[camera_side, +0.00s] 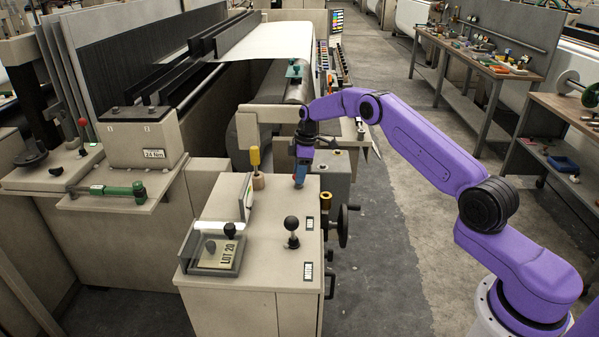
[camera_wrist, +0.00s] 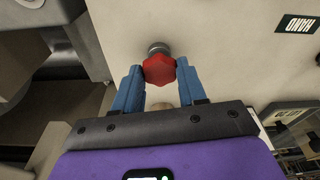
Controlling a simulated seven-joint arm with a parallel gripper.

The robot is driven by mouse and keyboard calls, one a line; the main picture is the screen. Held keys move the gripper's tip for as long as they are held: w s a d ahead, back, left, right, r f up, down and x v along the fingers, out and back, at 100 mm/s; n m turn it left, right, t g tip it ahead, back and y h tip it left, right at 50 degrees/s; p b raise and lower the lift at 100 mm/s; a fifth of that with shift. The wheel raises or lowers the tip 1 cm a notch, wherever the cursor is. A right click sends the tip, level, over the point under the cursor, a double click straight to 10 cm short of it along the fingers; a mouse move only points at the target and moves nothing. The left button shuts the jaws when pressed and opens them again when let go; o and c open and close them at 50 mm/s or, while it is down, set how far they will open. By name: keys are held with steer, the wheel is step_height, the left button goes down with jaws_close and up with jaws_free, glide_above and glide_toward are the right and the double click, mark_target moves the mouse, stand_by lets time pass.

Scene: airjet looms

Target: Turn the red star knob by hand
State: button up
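The red star knob (camera_wrist: 159,69) sits on a short metal stem on a pale panel in the wrist view. My gripper (camera_wrist: 160,72) has its two blue fingers on either side of the knob, and both fingertips appear to press against its edges. In the side view my gripper (camera_side: 299,178) points down at the far end of the beige control cabinet (camera_side: 250,262). There the fingers cover most of the knob.
A yellow-handled tool (camera_side: 256,160) stands left of my gripper. A black ball lever (camera_side: 291,228) rises nearer the camera, and a handwheel (camera_side: 343,225) is on the cabinet's right side. The clear-covered LOT 20 box (camera_side: 215,254) sits front left.

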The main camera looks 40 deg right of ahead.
steer(key=o, duration=0.4)
steer(key=shift+r, duration=3)
steer(key=shift+s+d+r, duration=0.25)
steer(key=shift+d+r, duration=0.1)
steer(key=shift+r, duration=2.5)
steer(key=shift+s+d+r, duration=0.25)
steer(key=shift+d+r, duration=0.05)
steer(key=shift+r, duration=2.6)
steer(key=shift+s+d+r, duration=0.25)
steer(key=shift+d+r, duration=0.1)
steer(key=shift+r, duration=2.5)
